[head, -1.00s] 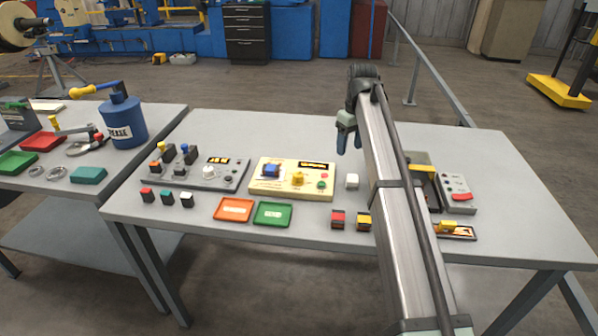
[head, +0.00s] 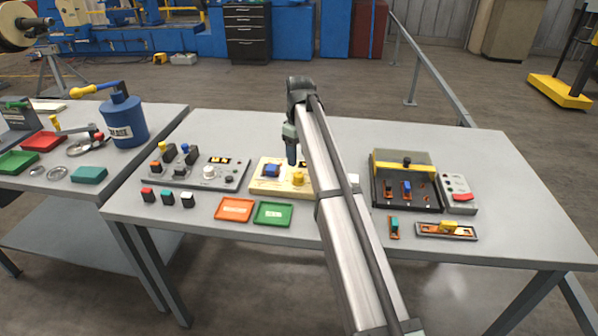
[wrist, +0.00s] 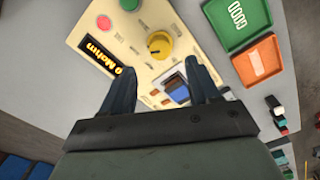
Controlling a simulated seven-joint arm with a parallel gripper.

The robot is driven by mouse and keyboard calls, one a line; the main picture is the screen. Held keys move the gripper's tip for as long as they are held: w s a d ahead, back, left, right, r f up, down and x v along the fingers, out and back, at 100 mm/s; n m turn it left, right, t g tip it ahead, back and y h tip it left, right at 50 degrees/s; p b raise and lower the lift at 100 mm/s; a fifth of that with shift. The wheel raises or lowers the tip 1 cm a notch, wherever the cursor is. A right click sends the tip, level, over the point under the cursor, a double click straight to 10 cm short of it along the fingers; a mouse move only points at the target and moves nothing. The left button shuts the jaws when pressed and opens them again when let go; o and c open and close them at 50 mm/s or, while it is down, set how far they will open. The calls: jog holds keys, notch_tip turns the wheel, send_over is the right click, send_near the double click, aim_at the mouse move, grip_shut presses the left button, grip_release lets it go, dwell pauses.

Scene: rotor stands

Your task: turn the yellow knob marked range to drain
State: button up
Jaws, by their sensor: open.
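The yellow knob (head: 298,179) stands on the cream control panel (head: 262,188), next to a blue switch (head: 271,170). In the wrist view the yellow knob (wrist: 159,44) shows upright from the panel, just beyond my fingertips, with a pointer mark on its side. My gripper (head: 291,160) is over the back of the panel, pointing down. In the wrist view my gripper (wrist: 160,80) has its two blue fingers apart and empty, with the blue switch (wrist: 177,92) seen between them. The knob is not touched. Its marking is too small to read.
An orange tray (head: 234,209) and a green tray (head: 273,214) lie in front of the panel. A grey switch panel (head: 227,179) is to its left. A black box with a yellow edge (head: 405,196) is to the right. My arm hides the panel's right part.

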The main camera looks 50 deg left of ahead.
aim_at(298, 175)
jog(key=shift+f, duration=3.5)
jog(key=shift+c, duration=0.2)
jog(key=c, duration=1)
jog(key=shift+m, duration=0.4)
jog(key=m, duration=1.1)
jog(key=shift+s, duration=0.1)
